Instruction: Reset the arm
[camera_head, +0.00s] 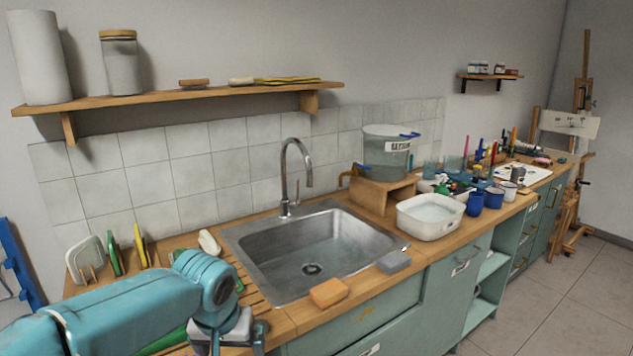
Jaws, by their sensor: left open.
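My left arm comes in from the lower left in teal over the left end of the wooden counter (462,240). My left gripper (238,350) points down at the bottom edge of the view, left of the orange sponge (329,292). It is open, and its fingertips are partly cut off by the frame. I see nothing held in it. My right gripper is not in view.
A steel sink (312,268) with a tall tap (288,180) lies right of my arm. A grey block (394,262) sits at its front right corner. A white basin (430,217), blue cups (475,203) and a drying rack (90,265) stand on the counter.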

